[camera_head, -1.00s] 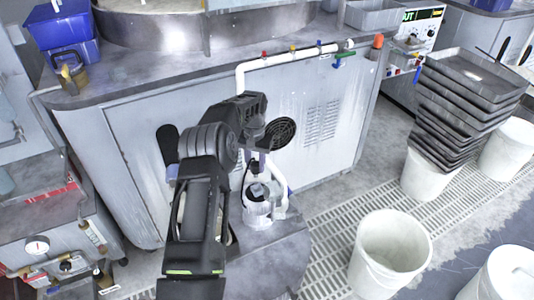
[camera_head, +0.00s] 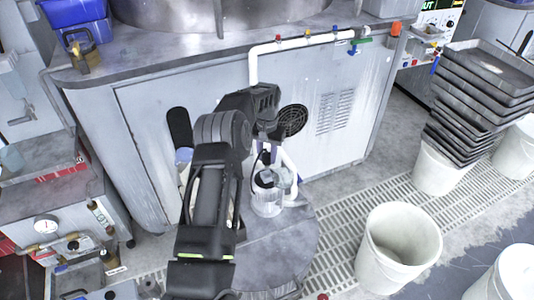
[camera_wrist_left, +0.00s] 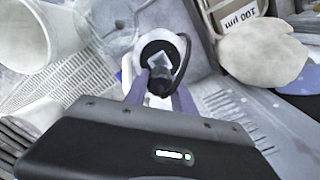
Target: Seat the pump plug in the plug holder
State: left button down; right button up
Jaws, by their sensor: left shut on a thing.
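My left gripper (camera_head: 265,152) is above a round grey stand, close to the cabinet front. In the left wrist view its two purple-grey fingers (camera_wrist_left: 162,92) are shut on the dark pump plug (camera_wrist_left: 160,84), which has a black cable looping to the right. Just beyond the plug is a round white-rimmed piece with a dark inside (camera_wrist_left: 163,47); I cannot tell for sure if it is the plug holder, or whether the plug touches it. A clear jar (camera_head: 267,206) stands below the gripper in the head view. My right gripper is not in view.
The grey stand (camera_head: 285,245) has bare room in front of the jar. A white pipe (camera_head: 253,65) runs along the cabinet (camera_head: 345,140). A white bucket (camera_head: 398,250) stands at right. Stacked black trays (camera_head: 480,95) rest on another bucket behind it.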

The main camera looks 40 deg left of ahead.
aim_at(267, 167)
pick_arm(q)
jog(key=shift+f+b, duration=0.55)
jog(key=shift+f, duration=0.75)
dwell(0.9)
jog(key=shift+f+b, duration=1.35)
jog(key=shift+f, duration=0.3)
jog(key=c, duration=1)
grip_release()
jog(key=shift+o, duration=0.2)
notch_tip(267, 167, up, 8)
jog(key=shift+f+p, duration=0.1)
jog(key=shift+p, duration=0.2)
